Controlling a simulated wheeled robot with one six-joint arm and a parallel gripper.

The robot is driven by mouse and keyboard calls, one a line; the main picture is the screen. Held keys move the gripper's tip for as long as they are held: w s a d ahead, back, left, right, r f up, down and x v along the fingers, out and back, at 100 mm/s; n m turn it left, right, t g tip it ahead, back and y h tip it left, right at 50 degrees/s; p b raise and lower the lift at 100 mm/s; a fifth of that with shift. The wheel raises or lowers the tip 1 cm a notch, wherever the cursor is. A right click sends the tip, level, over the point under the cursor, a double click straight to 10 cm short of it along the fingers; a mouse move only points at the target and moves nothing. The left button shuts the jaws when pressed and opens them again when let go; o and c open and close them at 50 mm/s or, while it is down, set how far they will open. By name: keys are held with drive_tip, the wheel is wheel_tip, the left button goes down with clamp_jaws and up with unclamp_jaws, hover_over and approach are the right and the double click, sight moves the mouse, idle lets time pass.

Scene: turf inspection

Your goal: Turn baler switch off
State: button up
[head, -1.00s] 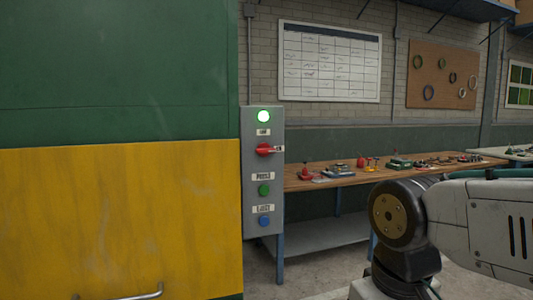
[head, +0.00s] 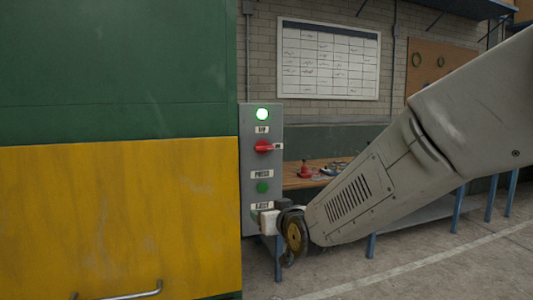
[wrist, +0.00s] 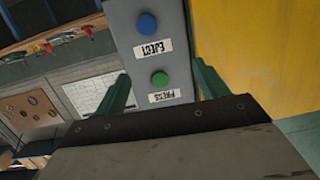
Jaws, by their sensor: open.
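The red rotary switch (head: 263,146) is on the grey control box (head: 247,165) at the side of the green and yellow baler (head: 120,200). Its handle points right toward a small label. The green lamp (head: 262,114) above it is lit. My gripper (wrist: 161,74) is open and empty. Its two fingers stand either side of the green PRESS button (wrist: 160,79) in the wrist view, which shows the box upside down. The blue EJECT button (wrist: 146,24) is beyond it there; my arm covers that button in the head view. The red switch is not visible in the wrist view.
A workbench (head: 296,183) with small parts stands behind and right of the box. The baler's side fills the left, with a metal handle (head: 135,293) low on it. A white chart (head: 328,60) and a pegboard (head: 437,62) hang on the wall.

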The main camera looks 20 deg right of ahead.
wheel_tip(320, 180, up, 7)
drive_tip(key=w+t, duration=0.1)
drive_tip(key=t, duration=0.6)
approach(266, 150)
drive_tip(key=x, duration=0.3)
drive_tip(key=shift+h, duration=0.4)
drive_tip(key=x, duration=0.6)
drive_tip(key=shift+w+a, duration=0.15)
drive_tip(key=shift+w, duration=0.1)
drive_tip(key=shift+c, duration=0.3)
drive_tip(key=c, duration=0.9)
